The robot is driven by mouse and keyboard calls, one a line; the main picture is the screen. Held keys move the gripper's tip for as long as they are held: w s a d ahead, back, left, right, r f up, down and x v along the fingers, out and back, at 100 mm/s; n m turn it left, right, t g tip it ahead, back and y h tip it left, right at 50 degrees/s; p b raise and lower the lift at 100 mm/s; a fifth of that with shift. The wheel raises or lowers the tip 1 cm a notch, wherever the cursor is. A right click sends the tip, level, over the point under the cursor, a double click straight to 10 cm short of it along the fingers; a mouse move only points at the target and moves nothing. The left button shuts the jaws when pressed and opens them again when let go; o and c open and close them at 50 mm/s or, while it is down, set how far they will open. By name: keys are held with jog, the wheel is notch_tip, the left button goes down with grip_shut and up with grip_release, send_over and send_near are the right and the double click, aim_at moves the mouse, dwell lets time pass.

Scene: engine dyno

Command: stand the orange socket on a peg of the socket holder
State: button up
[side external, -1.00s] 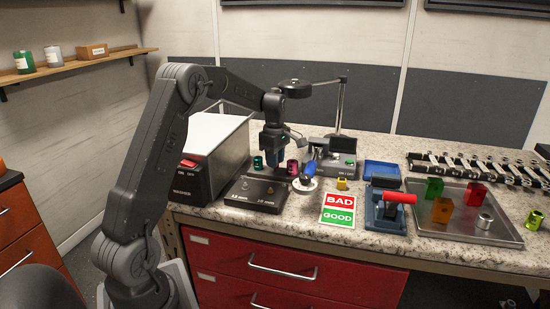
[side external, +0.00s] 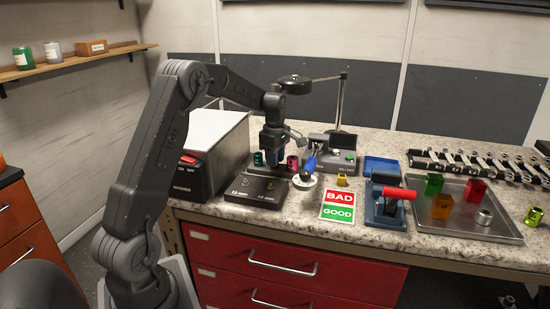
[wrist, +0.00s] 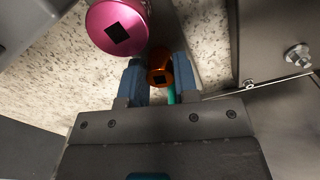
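In the wrist view, the orange socket (wrist: 158,68) is between the two blue fingers of my gripper (wrist: 159,80), its square hole facing the camera. The fingers lie against both sides of it, and it fills the gap. In the side view, my gripper (side external: 272,150) points down behind the socket holder, and the orange socket is hidden there. The holder (side external: 240,196) is a low dark block with small pegs on top.
A magenta socket (side external: 292,163) stands right of my gripper and a green one (side external: 258,159) left. The magenta one (wrist: 117,27) is very near my left finger in the wrist view. A grey box (side external: 218,140) stands left; a blue-handled tool (side external: 310,165) stands right of the holder.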

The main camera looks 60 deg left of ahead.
jog(key=o, duration=0.5)
notch_tip(320, 180, up, 13)
jog(key=s+d+r+m+t, duration=0.1)
jog(key=s+d+r+m, duration=0.1)
jog(key=d+r+m, duration=0.45)
jog(key=s+d+m+t, duration=0.2)
jog(key=s+d+m, duration=0.4)
jog(key=d, duration=0.6)
jog(key=s+d+f+m+t, duration=0.1)
jog(key=s+d+f+m, duration=0.2)
jog(key=s+d+m, duration=0.2)
jog(key=s+d+f+m+t, duration=0.1)
jog(key=s+d+f+m, duration=0.3)
jog(key=s, duration=0.6)
jog(key=shift+d+f+m+t, duration=0.3)
jog(key=shift+d+m, duration=0.95)
